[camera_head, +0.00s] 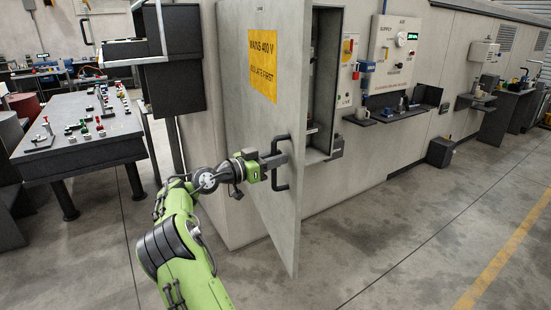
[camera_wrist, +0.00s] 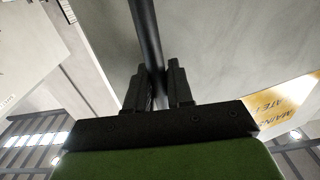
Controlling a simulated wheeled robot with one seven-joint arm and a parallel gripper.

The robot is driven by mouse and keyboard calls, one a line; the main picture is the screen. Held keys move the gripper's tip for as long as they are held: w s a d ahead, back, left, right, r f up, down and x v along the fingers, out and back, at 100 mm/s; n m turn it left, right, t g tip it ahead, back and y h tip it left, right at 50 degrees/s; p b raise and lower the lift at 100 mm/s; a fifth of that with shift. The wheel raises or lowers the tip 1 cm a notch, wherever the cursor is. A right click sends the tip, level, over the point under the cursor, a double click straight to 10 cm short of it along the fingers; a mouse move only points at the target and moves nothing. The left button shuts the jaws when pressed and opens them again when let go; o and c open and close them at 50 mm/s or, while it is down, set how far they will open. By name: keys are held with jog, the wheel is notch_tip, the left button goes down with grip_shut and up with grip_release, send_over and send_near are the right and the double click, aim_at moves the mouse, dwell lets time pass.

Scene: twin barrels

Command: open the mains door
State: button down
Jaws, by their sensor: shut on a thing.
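The mains door (camera_head: 268,130) is a tall grey panel with a yellow sign (camera_head: 263,65) reading "MAINS 400 V, ISOLATE FIRST". It stands ajar, swung out from the grey cabinet (camera_head: 328,80), whose inside shows to the right of the door. A black bar handle (camera_head: 287,164) is on the door face. My gripper (camera_head: 277,161) is at the handle. In the wrist view, the two black fingers of my gripper (camera_wrist: 160,88) are shut around the dark handle bar (camera_wrist: 147,35). The yellow sign also shows in the wrist view (camera_wrist: 285,103).
A dark table (camera_head: 80,115) with several coloured controls stands at the left. A black box (camera_head: 175,75) is behind the door's left side. A wall panel (camera_head: 393,55) and a shelf (camera_head: 395,117) are right of the cabinet. The floor (camera_head: 420,220) at the right is clear.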

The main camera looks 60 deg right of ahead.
jog(key=shift+s, duration=0.1)
jog(key=c, duration=1.2)
grip_release()
jog(key=p+v, duration=0.2)
jog(key=v, duration=1.3)
jog(key=shift+a, duration=0.35)
